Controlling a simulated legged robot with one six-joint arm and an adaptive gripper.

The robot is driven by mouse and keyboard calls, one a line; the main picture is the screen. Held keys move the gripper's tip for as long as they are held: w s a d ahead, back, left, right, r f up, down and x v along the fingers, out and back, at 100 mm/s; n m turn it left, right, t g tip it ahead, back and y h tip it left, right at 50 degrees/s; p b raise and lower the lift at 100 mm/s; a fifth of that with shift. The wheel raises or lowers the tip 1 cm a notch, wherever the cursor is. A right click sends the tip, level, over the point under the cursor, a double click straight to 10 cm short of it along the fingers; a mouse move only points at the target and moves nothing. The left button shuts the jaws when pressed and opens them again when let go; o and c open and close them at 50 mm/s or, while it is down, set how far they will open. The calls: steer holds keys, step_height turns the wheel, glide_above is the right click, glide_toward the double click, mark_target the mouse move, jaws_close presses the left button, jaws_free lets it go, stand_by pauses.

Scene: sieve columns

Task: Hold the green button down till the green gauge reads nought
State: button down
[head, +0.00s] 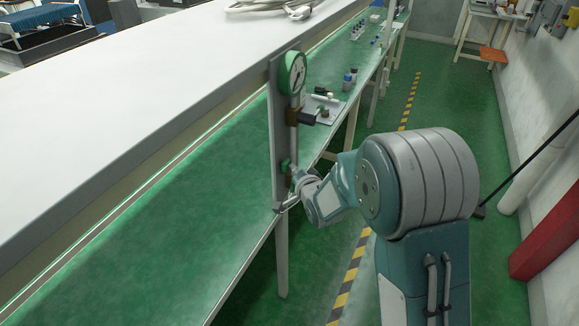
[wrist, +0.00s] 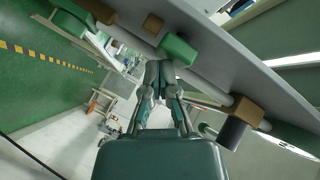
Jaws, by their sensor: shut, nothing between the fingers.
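A grey panel (head: 278,140) stands upright at the bench edge. Near its top is the round green gauge (head: 293,73) with a pale dial; its reading is too small to tell. Low on the panel is a small green part (head: 285,167), which looks like the green button. In the wrist view a green block (wrist: 178,50) shows just beyond the fingertips. My gripper (head: 290,203) is at the panel's lower end, close to the green part. In the wrist view its fingers (wrist: 165,68) are together with nothing between them. I cannot tell whether they touch the green block.
A brown fitting with a black end (head: 303,117) juts from the panel below the gauge. Small bottles (head: 349,79) stand on the green bench behind. The bench top left of the panel is clear. A red block (head: 545,245) is by the right wall.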

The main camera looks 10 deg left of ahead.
steer(key=shift+s+d, duration=0.25)
steer(key=shift+d, duration=0.55)
steer(key=shift+s+d, duration=0.3)
steer(key=shift+d, duration=0.5)
steer(key=shift+s+d, duration=0.3)
steer(key=shift+d, duration=0.45)
steer(key=shift+s+d, duration=0.3)
steer(key=shift+d, duration=0.5)
